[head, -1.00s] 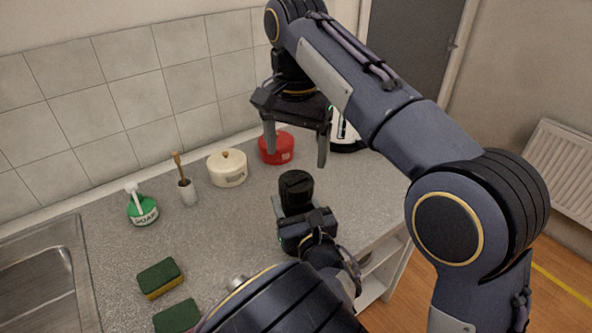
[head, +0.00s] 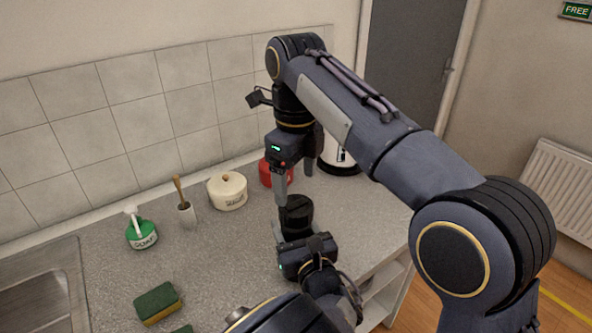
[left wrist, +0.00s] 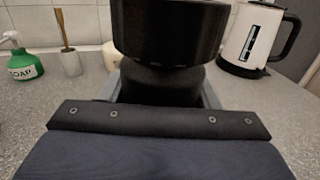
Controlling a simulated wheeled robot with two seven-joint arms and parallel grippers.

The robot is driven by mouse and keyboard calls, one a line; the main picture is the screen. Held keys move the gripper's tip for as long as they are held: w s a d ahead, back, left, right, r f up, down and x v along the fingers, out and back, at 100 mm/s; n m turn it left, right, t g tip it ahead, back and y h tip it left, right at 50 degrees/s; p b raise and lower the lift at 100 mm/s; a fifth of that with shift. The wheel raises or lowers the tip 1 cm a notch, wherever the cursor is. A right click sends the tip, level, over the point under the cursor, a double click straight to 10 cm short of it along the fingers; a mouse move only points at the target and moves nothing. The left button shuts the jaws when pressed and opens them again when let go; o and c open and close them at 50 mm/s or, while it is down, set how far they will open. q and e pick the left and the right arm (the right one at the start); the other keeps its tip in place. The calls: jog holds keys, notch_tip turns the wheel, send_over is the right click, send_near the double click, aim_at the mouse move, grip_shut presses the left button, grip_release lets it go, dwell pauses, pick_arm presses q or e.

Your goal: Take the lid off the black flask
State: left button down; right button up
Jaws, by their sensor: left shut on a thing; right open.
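The black flask (head: 297,213) stands upright on the grey counter in the head view. Its wide dark top fills the upper middle of the left wrist view (left wrist: 168,35), above a narrower dark body. My left gripper (head: 299,238) is shut on the flask's body from the near side; its grey fingers show on both sides in the left wrist view. My right gripper (head: 282,188) points down just above the flask, its fingers close to the flask's top and seen nearly edge-on. It is open. Whether a finger touches the lid I cannot tell.
Behind stand a red tin (head: 266,172), a cream lidded pot (head: 228,191) and a white kettle (head: 335,157). A brush holder (head: 187,215), green soap bottle (head: 141,233) and sponge (head: 158,303) are to the left, beside the sink (head: 40,300). The counter ends right of the flask.

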aim_at(296, 205)
notch_tip(296, 205, down, 7)
jog(key=shift+r, duration=0.1)
jog(key=shift+c, duration=0.3)
